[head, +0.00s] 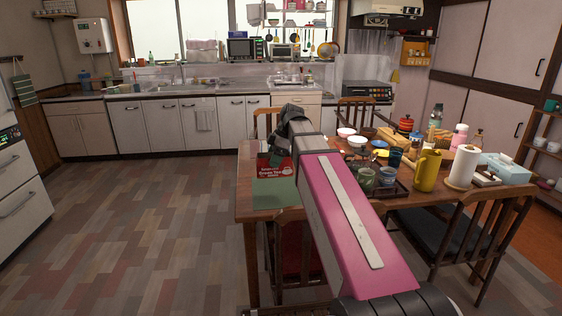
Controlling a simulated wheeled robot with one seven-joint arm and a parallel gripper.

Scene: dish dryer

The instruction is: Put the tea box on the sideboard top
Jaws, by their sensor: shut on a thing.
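My pink arm hides the box's right side and part of the fingers. I cannot tell whether the box's base touches the table or hangs just above it. I cannot tell for certain which piece of furniture is the sideboard.
The dining table (250,207) is crowded with bowls, cups, a yellow pitcher (428,170) and a paper towel roll (464,166). Chairs surround it, including one at the right front (460,226). A kitchen counter (150,90) lines the back. Open floor (130,220) lies left.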

